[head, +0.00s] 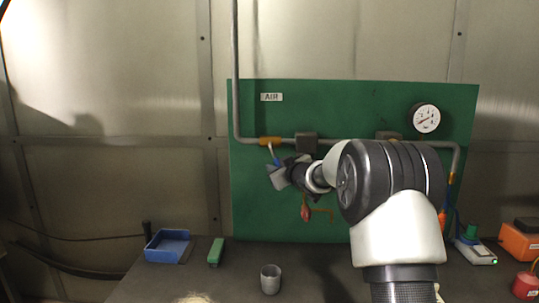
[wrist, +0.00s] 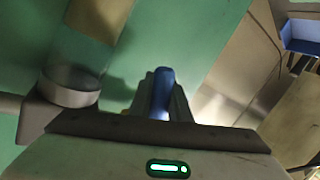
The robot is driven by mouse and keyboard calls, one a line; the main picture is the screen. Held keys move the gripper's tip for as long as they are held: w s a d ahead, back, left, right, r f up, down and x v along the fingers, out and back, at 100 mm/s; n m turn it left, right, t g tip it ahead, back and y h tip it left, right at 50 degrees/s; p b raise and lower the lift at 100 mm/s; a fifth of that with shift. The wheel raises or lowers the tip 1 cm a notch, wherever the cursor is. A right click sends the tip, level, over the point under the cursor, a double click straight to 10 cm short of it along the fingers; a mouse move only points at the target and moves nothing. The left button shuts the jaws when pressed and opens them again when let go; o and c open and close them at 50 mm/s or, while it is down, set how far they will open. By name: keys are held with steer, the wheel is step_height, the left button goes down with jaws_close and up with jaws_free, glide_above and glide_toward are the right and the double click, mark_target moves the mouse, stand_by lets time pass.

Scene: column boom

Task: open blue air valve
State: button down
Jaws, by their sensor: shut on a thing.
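The blue air valve handle (head: 276,160) hangs down and slightly right from a brass valve body (head: 270,141) on the grey pipe, below the AIR label (head: 271,97). My gripper (head: 278,172) is at the lower end of this handle. In the wrist view the blue handle (wrist: 162,92) sits between the fingers of my gripper (wrist: 160,98), which is shut on it. My fingers and wrist hide the handle's lower part in the head view.
A green panel (head: 370,110) carries the pipe, a gauge (head: 425,118) and a red-handled valve (head: 306,212). On the bench stand a blue bin (head: 168,246), a green block (head: 216,252), a grey cup (head: 270,279) and an orange box (head: 520,241).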

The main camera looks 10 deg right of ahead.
steer(key=shift+s+d+r+n+g+h+p, duration=0.1)
steer(key=shift+d+r+n+g+h+p, duration=0.15)
steer(key=shift+d+n+p, duration=0.5)
steer(key=shift+s+d+r+n+g+h+p, duration=0.1)
steer(key=shift+d+r+n+g+h+p, duration=0.2)
steer(key=shift+p, duration=0.75)
steer(key=shift+s+d+r+n+g+h+p, duration=0.1)
steer(key=shift+d+n+g+h+p, duration=0.25)
steer(key=shift+n+p, duration=0.45)
steer(key=shift+d, duration=0.15)
steer(key=c, duration=1.6)
jaws_free()
steer(key=shift+c, duration=0.2)
